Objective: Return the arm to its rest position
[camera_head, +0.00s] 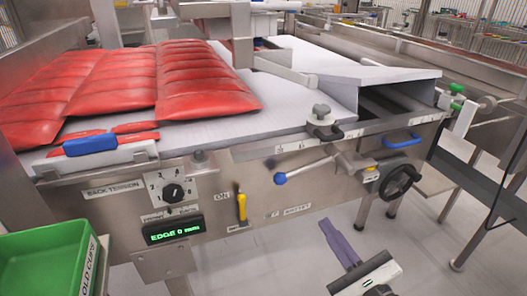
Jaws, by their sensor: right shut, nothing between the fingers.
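My right gripper (325,222) shows at the bottom, right of centre. Its purple fingers are together and hold nothing. They point up and to the left in the picture, over the pale floor in front of the machine. The gripper's pale body (364,278) is cut off by the bottom edge. It appears apart from the machine's front panel (225,185). My left gripper is not in view.
Red ribbed packs (150,85) lie on the machine's pale bed. The front carries a dial (173,193), a yellow-handled lever (242,207), a blue-knobbed lever (281,178) and a black handwheel (399,182). A green bin (45,262) stands at lower left. Floor below is clear.

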